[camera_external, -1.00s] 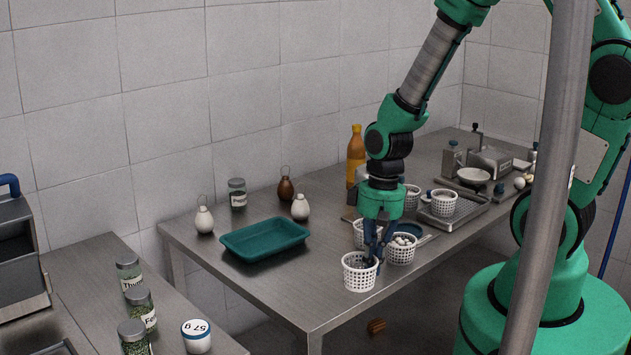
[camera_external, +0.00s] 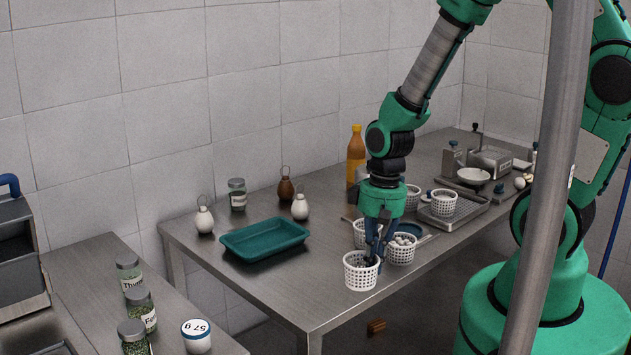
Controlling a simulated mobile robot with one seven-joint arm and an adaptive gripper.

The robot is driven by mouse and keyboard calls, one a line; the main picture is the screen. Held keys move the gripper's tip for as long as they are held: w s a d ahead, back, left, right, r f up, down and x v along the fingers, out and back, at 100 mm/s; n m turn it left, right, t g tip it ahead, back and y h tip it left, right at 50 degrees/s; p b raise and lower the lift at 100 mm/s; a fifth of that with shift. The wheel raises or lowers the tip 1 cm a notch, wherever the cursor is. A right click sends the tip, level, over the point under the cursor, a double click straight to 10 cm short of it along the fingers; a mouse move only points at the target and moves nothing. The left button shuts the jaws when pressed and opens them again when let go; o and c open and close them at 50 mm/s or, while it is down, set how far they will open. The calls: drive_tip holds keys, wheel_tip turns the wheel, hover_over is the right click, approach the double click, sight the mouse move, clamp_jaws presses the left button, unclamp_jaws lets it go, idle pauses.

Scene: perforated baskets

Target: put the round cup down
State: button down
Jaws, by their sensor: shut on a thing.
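The round cup (camera_external: 360,278) is a white perforated basket at the front edge of the metal table. It is upright, with something dark inside. My gripper (camera_external: 372,258) points down at its right rim and is shut on it. The fingers partly hide that rim. I cannot tell whether the cup's base touches the table or hangs just above it.
Close behind stand another white basket (camera_external: 401,254) with pale round things in it and a partly hidden one (camera_external: 360,236). A teal tray (camera_external: 264,240) lies to the left. Bare metal table (camera_external: 318,285) lies between tray and cup. An orange bottle (camera_external: 355,152) stands behind.

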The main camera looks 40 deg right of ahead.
wheel_tip(320, 180, up, 16)
drive_tip(key=w+d+r+m+p, duration=0.1)
drive_tip(key=w+d+r+m, duration=0.15)
drive_tip(key=w, duration=0.35)
drive_tip(key=w+d+r+m+p, duration=0.1)
drive_tip(key=w+d+m, duration=0.1)
drive_tip(key=w+d, duration=0.35)
drive_tip(key=w+d+r+m+p, duration=0.2)
drive_tip(key=w+m, duration=0.1)
drive_tip(key=w, duration=0.5)
drive_tip(key=w+d+f+m+t+h+p, duration=0.15)
drive_tip(key=w+d+m, duration=0.35)
drive_tip(key=w+d, duration=0.7)
drive_tip(key=w+d+m+g+p, duration=0.1)
drive_tip(key=w+d+m+p, duration=0.4)
drive_tip(key=d, duration=1.1)
drive_tip(key=w+d+f+m, duration=0.2)
drive_tip(key=w+d, duration=0.1)
drive_tip(key=d, duration=0.5)
drive_tip(key=w+d+f+m, duration=0.2)
drive_tip(key=w+d+m, duration=0.1)
drive_tip(key=d, duration=0.4)
wheel_tip(320, 180, down, 11)
drive_tip(key=shift+d, duration=0.45)
drive_tip(key=shift+f+t, duration=0.15)
drive_tip(key=shift+t, duration=0.1)
drive_tip(key=shift+f+p, duration=0.3)
drive_tip(key=shift+f, duration=2.8)
